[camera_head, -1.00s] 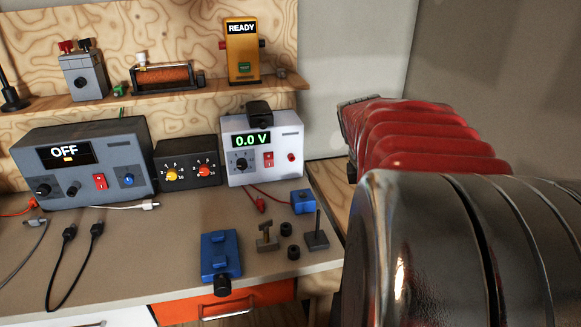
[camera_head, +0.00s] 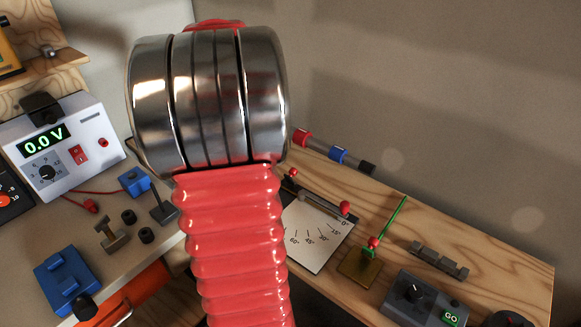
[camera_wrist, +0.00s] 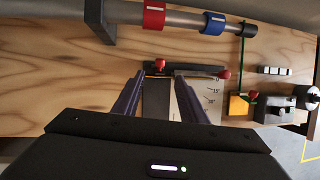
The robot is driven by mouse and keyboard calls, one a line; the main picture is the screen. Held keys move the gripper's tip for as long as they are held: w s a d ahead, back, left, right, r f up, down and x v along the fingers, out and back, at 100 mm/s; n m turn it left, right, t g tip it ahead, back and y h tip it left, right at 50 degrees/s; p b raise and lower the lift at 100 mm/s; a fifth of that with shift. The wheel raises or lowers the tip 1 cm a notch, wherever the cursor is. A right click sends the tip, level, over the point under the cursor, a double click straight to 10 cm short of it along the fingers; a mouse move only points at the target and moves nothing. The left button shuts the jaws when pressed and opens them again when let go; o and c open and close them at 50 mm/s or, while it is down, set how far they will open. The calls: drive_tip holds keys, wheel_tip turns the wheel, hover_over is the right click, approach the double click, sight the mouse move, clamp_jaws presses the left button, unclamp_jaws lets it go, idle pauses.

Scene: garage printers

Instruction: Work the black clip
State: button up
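No part is plainly a black clip. A grey rod carries a red band (camera_head: 302,138), a blue band (camera_head: 338,154) and a black end piece (camera_head: 367,167); I cannot tell whether this piece is the clip. In the wrist view the black end piece (camera_wrist: 250,29) is at the rod's right end and a black bracket (camera_wrist: 100,20) at its left. My gripper (camera_wrist: 160,82) is open and empty, its two dark fingers spread over the wooden bench, below the rod in the picture. In the head view my arm hides the gripper.
A white dial plate (camera_head: 310,240) with a red-knobbed lever lies below the rod. A brass plate with a green stem (camera_head: 360,266), a grey block (camera_head: 438,262) and a GO box (camera_head: 425,298) stand to the right. A white 0.0 V meter (camera_head: 62,150) is left.

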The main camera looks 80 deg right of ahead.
sight(292, 168)
drive_tip(key=x, duration=1.3)
drive_tip(key=shift+d+f, duration=0.15)
drive_tip(key=shift+f, duration=0.15)
drive_tip(key=shift+c, duration=0.3)
